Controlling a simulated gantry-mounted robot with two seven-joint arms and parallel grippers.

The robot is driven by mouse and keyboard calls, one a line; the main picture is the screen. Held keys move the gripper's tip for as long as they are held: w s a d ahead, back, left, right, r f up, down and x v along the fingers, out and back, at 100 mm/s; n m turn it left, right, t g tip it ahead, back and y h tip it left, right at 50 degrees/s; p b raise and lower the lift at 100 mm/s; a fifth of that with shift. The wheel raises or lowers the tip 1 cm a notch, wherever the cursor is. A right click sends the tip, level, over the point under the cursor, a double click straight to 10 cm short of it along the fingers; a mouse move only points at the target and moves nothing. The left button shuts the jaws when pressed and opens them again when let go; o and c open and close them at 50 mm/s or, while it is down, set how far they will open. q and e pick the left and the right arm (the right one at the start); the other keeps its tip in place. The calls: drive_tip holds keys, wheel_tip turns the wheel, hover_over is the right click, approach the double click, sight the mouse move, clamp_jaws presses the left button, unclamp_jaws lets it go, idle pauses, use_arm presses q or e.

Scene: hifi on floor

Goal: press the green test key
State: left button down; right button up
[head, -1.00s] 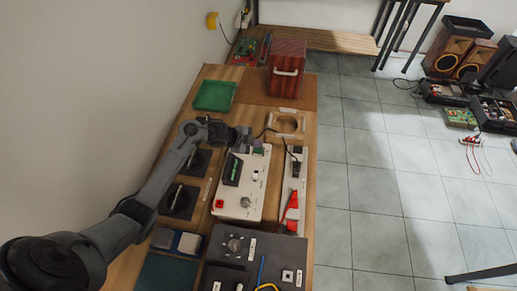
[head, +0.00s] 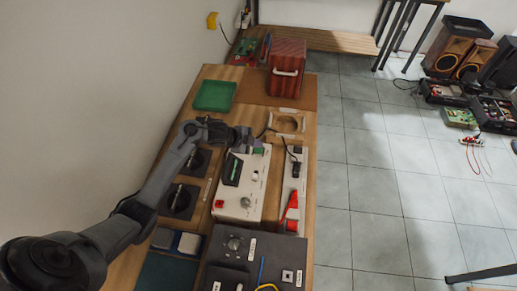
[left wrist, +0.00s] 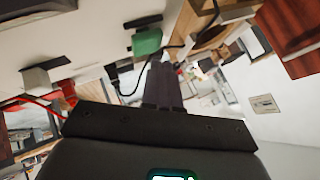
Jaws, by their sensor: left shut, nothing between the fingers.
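The green test key (head: 258,151) is a small green block at the far end of the white instrument box (head: 236,206). In the left wrist view the green key (left wrist: 147,42) shows just beyond and to the left of my fingertips. My left gripper (head: 246,143) is shut and empty, over the far end of the box, just left of the key in the head view. In the left wrist view its dark shut fingers (left wrist: 163,75) appear apart from the key, though the exact gap is hard to judge. My right gripper is not in view.
A strip with a red switch (head: 291,208) lies right of the box. A dark grey unit (head: 255,252) stands at the near end. A green tray (head: 214,96), a wooden ring holder (head: 286,123) and a red case (head: 287,67) stand farther back. Black plates (head: 180,200) lie left.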

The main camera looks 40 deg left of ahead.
sight(256, 150)
use_arm(q)
drive_tip(key=shift+f, duration=0.15)
idle(0.3)
drive_tip(key=shift+f, duration=0.3)
drive_tip(key=shift+f+b, duration=0.4)
drive_tip(key=shift+f, duration=0.15)
idle(0.9)
drive_tip(key=shift+r, duration=0.1)
drive_tip(key=shift+r+p, duration=0.9)
drive_tip(key=shift+p, duration=0.15)
drive_tip(key=shift+r, duration=0.1)
wheel_tip(256, 150, up, 5)
drive_tip(key=p, duration=0.5)
